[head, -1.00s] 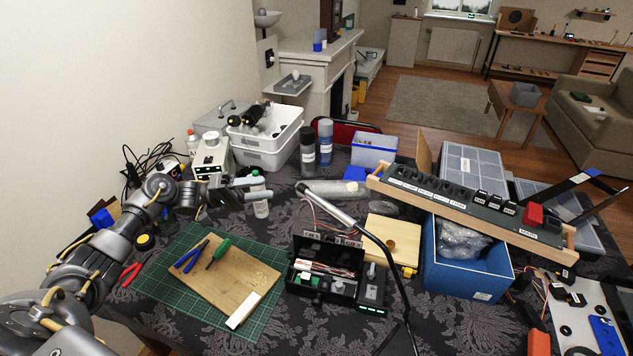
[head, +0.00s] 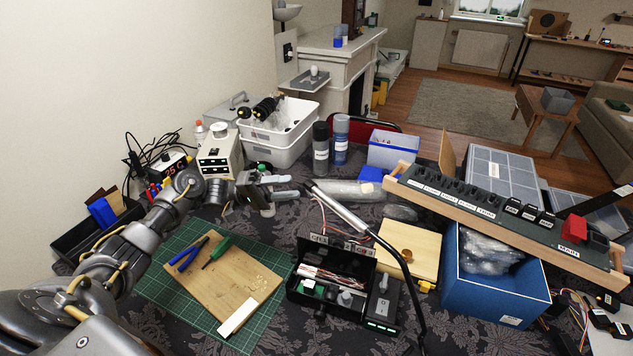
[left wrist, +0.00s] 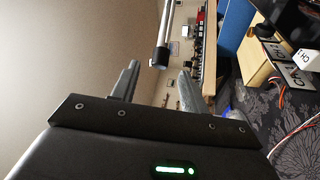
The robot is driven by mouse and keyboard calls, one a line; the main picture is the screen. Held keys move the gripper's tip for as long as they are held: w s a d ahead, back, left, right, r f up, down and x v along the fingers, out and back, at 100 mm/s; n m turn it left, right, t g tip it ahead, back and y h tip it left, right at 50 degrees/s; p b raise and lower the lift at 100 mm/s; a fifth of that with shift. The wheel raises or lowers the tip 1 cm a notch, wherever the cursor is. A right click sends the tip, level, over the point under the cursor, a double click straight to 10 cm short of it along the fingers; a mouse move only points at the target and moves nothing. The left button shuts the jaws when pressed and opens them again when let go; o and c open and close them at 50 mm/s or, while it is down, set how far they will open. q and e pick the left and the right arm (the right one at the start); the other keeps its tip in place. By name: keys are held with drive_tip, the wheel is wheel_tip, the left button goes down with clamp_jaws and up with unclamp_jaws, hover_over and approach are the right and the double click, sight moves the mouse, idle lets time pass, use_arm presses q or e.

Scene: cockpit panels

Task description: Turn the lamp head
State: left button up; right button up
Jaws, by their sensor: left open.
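The lamp head (head: 338,205) is a slim silver tube on a thin black curved arm (head: 412,300). It slants above the table, its free end at the upper left. My left gripper (head: 292,188) is open and empty, its fingers pointing right, just left of that free end. In the left wrist view, the tube's end (left wrist: 162,50) shows between and beyond the two open fingertips (left wrist: 159,70). I see no contact between them. My right gripper is not in view.
A black open toolbox (head: 333,277) stands below the lamp head. A spray bottle and cans (head: 320,150) stand behind. A sloping switch panel (head: 500,215) lies over a blue box (head: 492,290) at right. A green cutting mat (head: 165,285) with a wooden board lies in front.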

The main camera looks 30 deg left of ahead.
sight(314, 183)
use_arm(q)
drive_tip(key=p+x, duration=0.2)
drive_tip(key=x, duration=0.5)
drive_tip(key=shift+w+d+r, duration=0.1)
drive_tip(key=shift+w, duration=0.05)
drive_tip(key=shift+w+d, duration=0.2)
drive_tip(key=shift+d, duration=0.25)
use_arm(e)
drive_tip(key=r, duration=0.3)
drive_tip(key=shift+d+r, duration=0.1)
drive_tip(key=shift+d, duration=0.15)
